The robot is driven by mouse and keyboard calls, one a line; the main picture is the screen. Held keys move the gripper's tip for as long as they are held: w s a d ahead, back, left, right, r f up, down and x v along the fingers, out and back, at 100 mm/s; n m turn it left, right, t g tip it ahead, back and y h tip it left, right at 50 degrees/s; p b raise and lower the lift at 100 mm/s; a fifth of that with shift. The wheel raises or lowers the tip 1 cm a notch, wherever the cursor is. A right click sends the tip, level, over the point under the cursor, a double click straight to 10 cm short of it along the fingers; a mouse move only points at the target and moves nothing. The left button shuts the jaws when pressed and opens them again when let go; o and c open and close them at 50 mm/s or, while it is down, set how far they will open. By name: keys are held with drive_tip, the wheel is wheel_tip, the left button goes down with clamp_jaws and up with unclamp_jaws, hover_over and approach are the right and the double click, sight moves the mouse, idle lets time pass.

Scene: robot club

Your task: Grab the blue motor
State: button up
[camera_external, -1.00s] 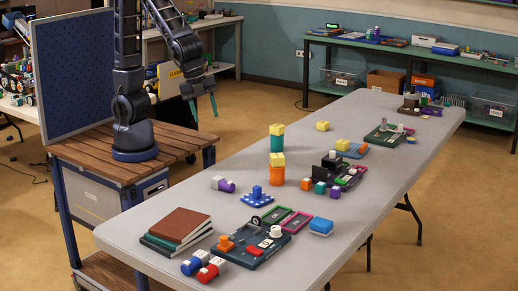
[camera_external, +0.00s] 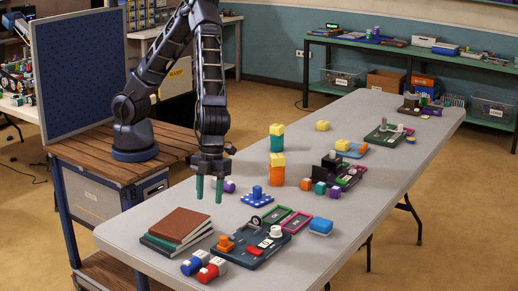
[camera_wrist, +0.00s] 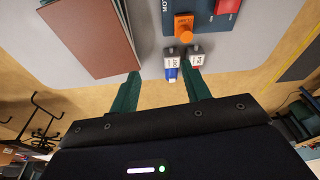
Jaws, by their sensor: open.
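The blue motor (camera_external: 191,265), a small blue cylinder with a white end, lies on the grey table near its front edge. It also shows in the wrist view (camera_wrist: 171,72), just beyond and between the fingertips. A red motor (camera_external: 211,270) of similar shape lies close beside it on the right; it shows in the wrist view too (camera_wrist: 196,61). My gripper (camera_external: 209,195) is open and empty, with green fingers pointing down. It hangs above the table, behind the blue motor and clear of it.
A stack of books (camera_external: 177,227) lies left of the motors. A dark board (camera_external: 252,245) with an orange part (camera_external: 226,244) stands just behind them. A blue studded piece (camera_external: 257,197) and stacked blocks (camera_external: 277,168) are farther back. The table's front edge is close to the motors.

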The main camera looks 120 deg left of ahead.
drive_tip(key=m+h, duration=0.2)
approach(200, 255)
drive_tip(key=shift+g, duration=0.3)
drive_tip(key=x, duration=1)
drive_tip(key=shift+w+f, duration=0.15)
drive_tip(key=shift+c, duration=0.2)
drive_tip(key=c, duration=0.8)
